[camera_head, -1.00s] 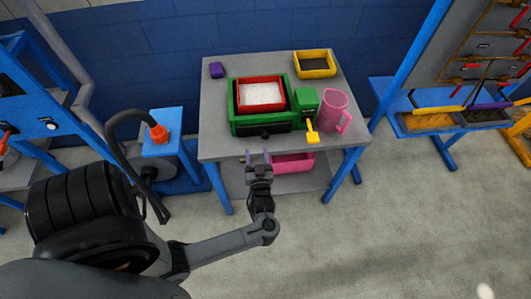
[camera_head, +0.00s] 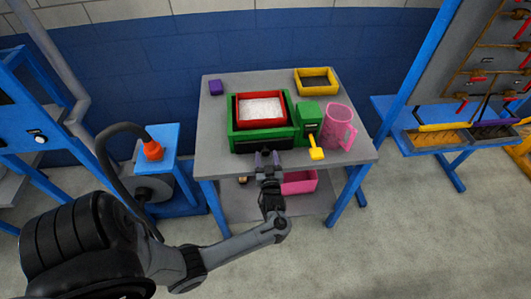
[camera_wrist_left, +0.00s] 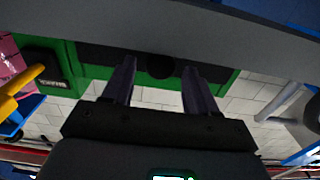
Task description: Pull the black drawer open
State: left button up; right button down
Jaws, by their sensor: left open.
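The black drawer (camera_head: 250,146) is a dark front low in the green machine (camera_head: 234,129) on the grey table. In the left wrist view the drawer (camera_wrist_left: 100,55) shows as a dark strip in the green frame, with a round black knob (camera_wrist_left: 160,67) at its middle. My left gripper (camera_head: 267,156) is in front of the drawer at the table's front edge. Its two purple fingers (camera_wrist_left: 158,72) are open, one on each side of the knob. I cannot tell whether they touch it. The drawer looks shut. My right gripper is not in view.
A red tray (camera_head: 240,113) of white material sits on top of the machine. A yellow lever (camera_head: 316,154) and a pink jug (camera_head: 338,128) stand to the right. A pink bin (camera_head: 300,183) is on the lower shelf. Floor in front of the table is free.

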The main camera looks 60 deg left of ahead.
aim_at(263, 146)
pick_arm(q)
jog(key=shift+x, duration=1.45)
jog(key=shift+c, duration=0.5)
grip_shut()
